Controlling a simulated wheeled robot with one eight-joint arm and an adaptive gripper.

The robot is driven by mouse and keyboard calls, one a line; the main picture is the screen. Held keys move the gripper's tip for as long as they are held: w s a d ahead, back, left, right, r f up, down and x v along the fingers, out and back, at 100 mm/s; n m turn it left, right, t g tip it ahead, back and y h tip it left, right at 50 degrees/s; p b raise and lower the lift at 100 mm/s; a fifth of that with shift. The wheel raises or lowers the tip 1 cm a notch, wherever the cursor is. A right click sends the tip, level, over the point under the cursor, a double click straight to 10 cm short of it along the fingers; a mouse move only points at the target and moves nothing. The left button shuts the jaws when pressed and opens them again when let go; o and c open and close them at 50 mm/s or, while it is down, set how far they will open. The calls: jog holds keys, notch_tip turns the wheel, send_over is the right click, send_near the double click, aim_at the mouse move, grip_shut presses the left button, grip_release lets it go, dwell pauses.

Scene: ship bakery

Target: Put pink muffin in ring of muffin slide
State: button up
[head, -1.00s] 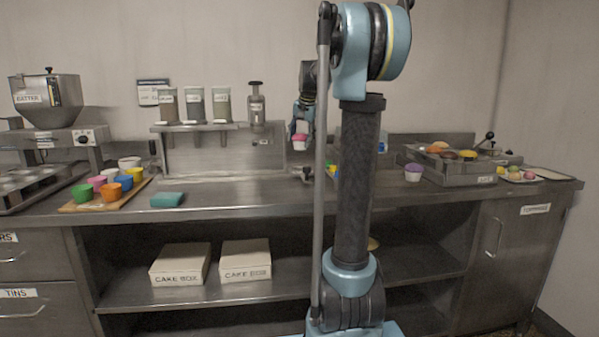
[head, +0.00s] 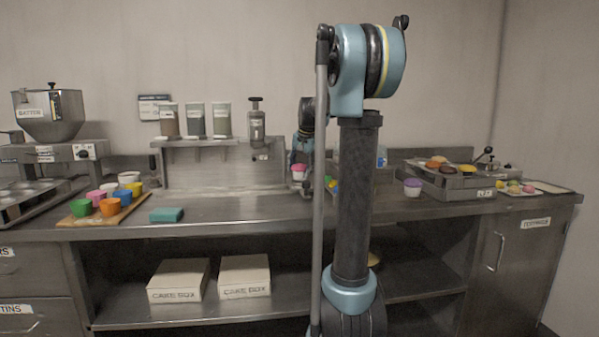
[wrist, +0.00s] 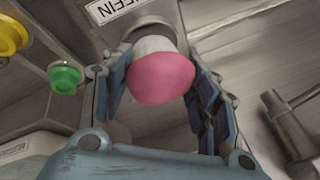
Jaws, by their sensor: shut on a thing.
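The pink muffin (wrist: 162,76) has a white cup and a pink top. My gripper (wrist: 163,92) is shut on it, with a finger on each side in the wrist view. In the head view the gripper (head: 300,160) holds the muffin (head: 299,172) above the counter, left of my arm column. In the wrist view, the muffin's white cup overlaps a round ring (wrist: 126,31) beside a label ending in "FFIN" (wrist: 110,8). The cup hides part of the ring; I cannot tell whether the cup sits inside it. My arm hides much of the slide in the head view.
A purple muffin (head: 412,187) stands on the counter near a tray (head: 455,186) of muffins. Coloured cups (head: 110,206) stand at left.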

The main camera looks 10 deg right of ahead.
jog(key=shift+f, duration=0.3)
jog(key=shift+f, duration=0.6)
jog(key=o, duration=0.8)
jog(key=shift+r, duration=0.15)
jog(key=shift+r, duration=0.3)
jog(key=v, duration=1.2)
jog(key=shift+r, duration=0.25)
